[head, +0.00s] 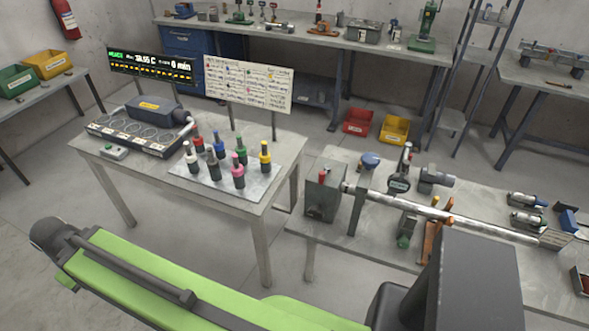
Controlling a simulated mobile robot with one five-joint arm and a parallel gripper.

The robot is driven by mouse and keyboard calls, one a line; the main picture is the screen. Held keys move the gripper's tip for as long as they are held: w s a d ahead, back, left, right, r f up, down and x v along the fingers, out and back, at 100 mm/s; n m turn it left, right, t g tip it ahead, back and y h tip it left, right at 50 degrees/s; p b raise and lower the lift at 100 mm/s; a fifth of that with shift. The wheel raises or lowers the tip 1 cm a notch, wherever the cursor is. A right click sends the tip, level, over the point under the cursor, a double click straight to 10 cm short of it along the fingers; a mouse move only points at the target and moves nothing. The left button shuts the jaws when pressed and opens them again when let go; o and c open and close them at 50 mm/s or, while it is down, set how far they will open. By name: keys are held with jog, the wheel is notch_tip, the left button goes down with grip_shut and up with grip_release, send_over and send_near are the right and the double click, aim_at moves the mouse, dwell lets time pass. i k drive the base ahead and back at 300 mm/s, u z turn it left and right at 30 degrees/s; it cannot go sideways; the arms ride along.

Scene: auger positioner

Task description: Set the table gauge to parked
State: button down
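A small round dial gauge (399,184) on an upright stand is at the right workbench (312,236), beside the long metal shaft. Its face is too small to read, and I cannot tell its setting. This seems to be the table gauge, though no label on it is readable. My green arm crosses the bottom of the head view, in front of both tables. My gripper is not visible.
A grey box with a red knob (322,192) stands at the shaft's left end. An orange clamp-like part (432,240) is near the shaft. The left table (250,195) holds several coloured bottles and a dark device (140,128). Floor shows between the tables and back bench.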

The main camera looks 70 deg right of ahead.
aim_at(399, 182)
jog(key=u, duration=0.1)
jog(key=k, duration=0.9)
jog(key=z, duration=1.6)
jog(key=i, duration=1.05)
jog(key=z, duration=0.5)
